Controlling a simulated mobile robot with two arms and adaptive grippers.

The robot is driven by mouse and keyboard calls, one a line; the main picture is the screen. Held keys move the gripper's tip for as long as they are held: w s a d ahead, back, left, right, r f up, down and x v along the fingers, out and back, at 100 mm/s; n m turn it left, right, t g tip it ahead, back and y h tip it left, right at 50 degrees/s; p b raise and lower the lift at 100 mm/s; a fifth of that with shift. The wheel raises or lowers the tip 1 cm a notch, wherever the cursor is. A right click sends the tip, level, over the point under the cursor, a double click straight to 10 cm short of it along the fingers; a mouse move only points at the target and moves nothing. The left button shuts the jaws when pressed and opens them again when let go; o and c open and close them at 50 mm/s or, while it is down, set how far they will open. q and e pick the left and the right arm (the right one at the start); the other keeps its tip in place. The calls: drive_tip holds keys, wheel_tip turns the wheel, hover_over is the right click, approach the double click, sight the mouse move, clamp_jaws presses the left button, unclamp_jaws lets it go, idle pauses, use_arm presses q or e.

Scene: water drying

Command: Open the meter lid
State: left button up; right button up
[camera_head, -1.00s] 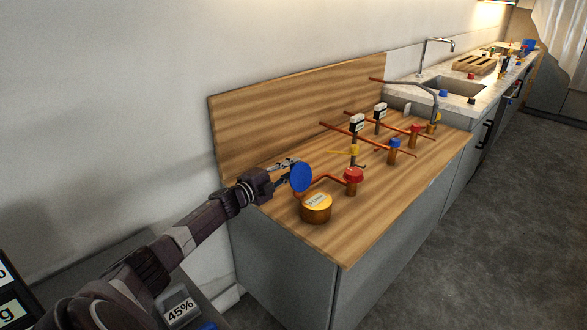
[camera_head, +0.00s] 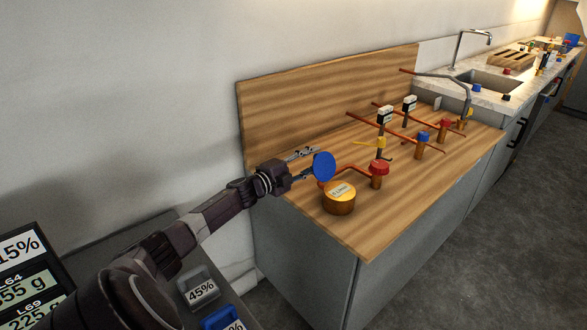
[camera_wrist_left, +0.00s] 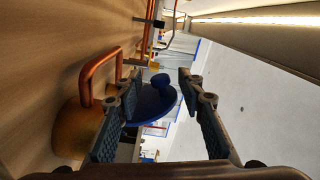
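The meter is a round brass body (camera_head: 340,204) with a pale label on top, at the near end of the wooden counter. Its blue round lid (camera_head: 324,166) stands raised, and the label face is uncovered. My left gripper (camera_head: 309,164) is just left of the lid, behind it. In the left wrist view my left gripper (camera_wrist_left: 160,112) has its fingers spread wide, with nothing held. The blue lid (camera_wrist_left: 152,104) shows beyond and between them, and the brass body (camera_wrist_left: 75,130) lies to the left, partly hidden. My right gripper is not in view.
A red-capped valve (camera_head: 379,168) and copper pipe stand close right of the meter. Several more valves and pipes are farther along the wooden counter (camera_head: 425,180). A wooden backboard (camera_head: 320,95) rises behind. The counter's front area is clear.

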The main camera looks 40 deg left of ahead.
use_arm(q)
drive_tip(key=s, duration=1)
drive_tip(key=shift+a, duration=0.45)
drive_tip(key=shift+r, duration=0.1)
